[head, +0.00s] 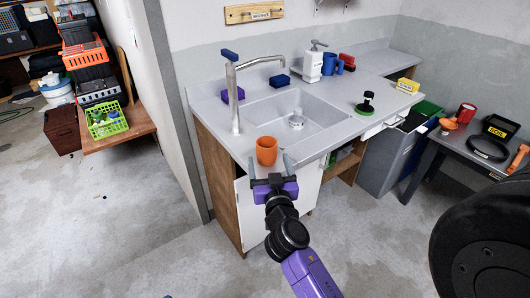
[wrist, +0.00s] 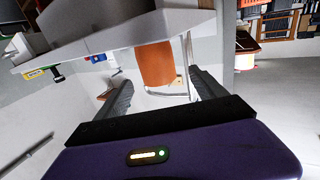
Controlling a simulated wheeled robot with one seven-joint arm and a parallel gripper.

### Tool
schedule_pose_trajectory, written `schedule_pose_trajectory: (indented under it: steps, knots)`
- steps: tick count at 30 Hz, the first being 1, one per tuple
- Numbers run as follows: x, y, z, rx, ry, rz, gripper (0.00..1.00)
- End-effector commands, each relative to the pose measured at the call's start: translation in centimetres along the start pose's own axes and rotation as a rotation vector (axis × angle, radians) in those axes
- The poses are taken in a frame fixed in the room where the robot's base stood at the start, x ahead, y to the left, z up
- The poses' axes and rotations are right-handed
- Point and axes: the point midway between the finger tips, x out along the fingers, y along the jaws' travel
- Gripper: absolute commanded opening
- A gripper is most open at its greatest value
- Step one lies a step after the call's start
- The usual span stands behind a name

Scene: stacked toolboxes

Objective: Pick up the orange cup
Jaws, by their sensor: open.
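The orange cup (head: 266,151) stands upright on the front edge of the sink counter, left of centre, in the head view. In the wrist view the orange cup (wrist: 156,65) appears between and beyond the two fingers. My gripper (head: 268,165) is open at the counter's front edge, with its fingers pointing toward the cup. In the wrist view my gripper (wrist: 160,92) has its fingers spread wide with nothing held between them. I cannot tell whether either finger touches the cup.
The grey counter (head: 222,128) has a sink basin (head: 310,110) just behind the cup. A tall metal faucet (head: 234,95) rises at the left. A white soap dispenser (head: 313,65) and a green-based black item (head: 366,104) stand farther away. The floor at left is open.

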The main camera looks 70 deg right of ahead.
Motion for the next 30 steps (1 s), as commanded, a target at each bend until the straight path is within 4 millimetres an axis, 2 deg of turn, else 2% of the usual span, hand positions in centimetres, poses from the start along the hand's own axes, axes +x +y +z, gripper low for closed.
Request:
schedule_pose_trajectory:
  steps: [12,18,26,27,30]
  knots:
    - [4.8,0.5,-0.7,0.001,0.002,0.000,0.80]
    - [7.1,0.5,-0.3,0.001,0.001,-0.002,0.80]
    - [7.4,0.5,-0.1,0.001,0.000,-0.003,0.80]
    - [7.4,0.5,-0.1,0.001,0.000,-0.003,0.78]
    - [7.4,0.5,-0.1,0.001,0.000,-0.003,0.59]
